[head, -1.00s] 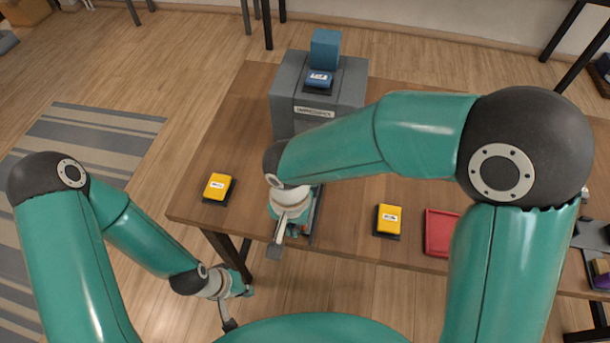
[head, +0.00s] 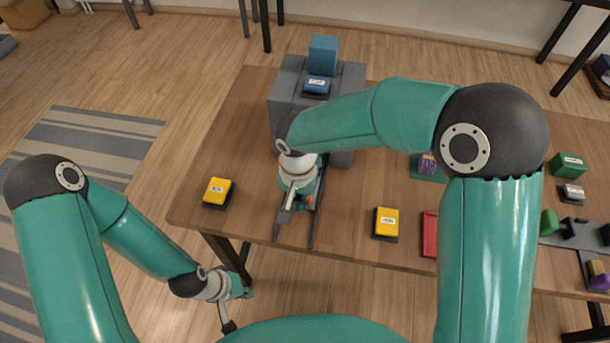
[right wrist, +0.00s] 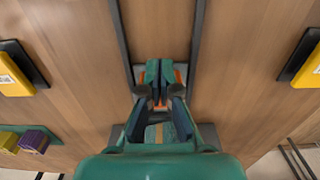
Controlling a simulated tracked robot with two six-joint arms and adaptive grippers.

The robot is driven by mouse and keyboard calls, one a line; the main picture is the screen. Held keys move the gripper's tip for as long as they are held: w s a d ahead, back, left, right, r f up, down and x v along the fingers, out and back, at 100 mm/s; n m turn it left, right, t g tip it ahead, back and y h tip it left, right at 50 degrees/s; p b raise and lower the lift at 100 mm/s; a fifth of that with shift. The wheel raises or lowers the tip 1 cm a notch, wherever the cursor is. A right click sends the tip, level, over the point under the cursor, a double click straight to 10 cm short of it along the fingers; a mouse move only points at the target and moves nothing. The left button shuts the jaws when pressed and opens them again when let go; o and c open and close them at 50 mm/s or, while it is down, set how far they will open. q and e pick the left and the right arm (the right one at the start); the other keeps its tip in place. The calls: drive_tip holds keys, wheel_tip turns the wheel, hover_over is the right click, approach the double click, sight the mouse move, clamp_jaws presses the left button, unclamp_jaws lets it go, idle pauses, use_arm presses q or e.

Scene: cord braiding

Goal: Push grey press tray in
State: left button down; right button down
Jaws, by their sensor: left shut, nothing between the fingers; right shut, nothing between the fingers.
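The grey press (head: 352,85) stands at the back left of the table. Two dark rails (head: 314,228) run from it toward the table's near edge. My right gripper (head: 283,216) is shut and empty, low between the rails; it also shows in the right wrist view (right wrist: 160,72). The press tray is mostly hidden under my right gripper and arm. A grey edge (right wrist: 208,132) shows beside the gripper in the right wrist view; I cannot tell whether it is tray or press. My left gripper (head: 229,324) is shut and empty, beyond the table's near edge.
A yellow block (head: 216,191) lies left of the rails and another yellow block (head: 386,221) right of them. A red tray (head: 429,234) lies further right. A blue block (head: 316,84) sits on the press. The table between rails and yellow blocks is clear.

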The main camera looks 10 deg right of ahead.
drive_tip(key=shift+w+d+p, duration=0.15)
drive_tip(key=shift+w+d, duration=0.1)
drive_tip(key=shift+w, duration=0.5)
drive_tip(key=shift+w+d+p, duration=0.15)
drive_tip(key=shift+w+d, duration=0.1)
drive_tip(key=shift+w, duration=0.5)
drive_tip(key=shift+w+d+p, duration=0.15)
drive_tip(key=shift+w+d, duration=0.1)
drive_tip(key=shift+w, duration=0.5)
drive_tip(key=shift+w+d, duration=0.2)
drive_tip(key=shift+w, duration=0.5)
drive_tip(key=shift+s, duration=0.15)
drive_tip(key=shift+s+a, duration=0.2)
drive_tip(key=shift+s, duration=0.25)
wheel_tip(320, 180, up, 7)
drive_tip(key=p, duration=0.3)
drive_tip(key=shift+p, duration=0.35)
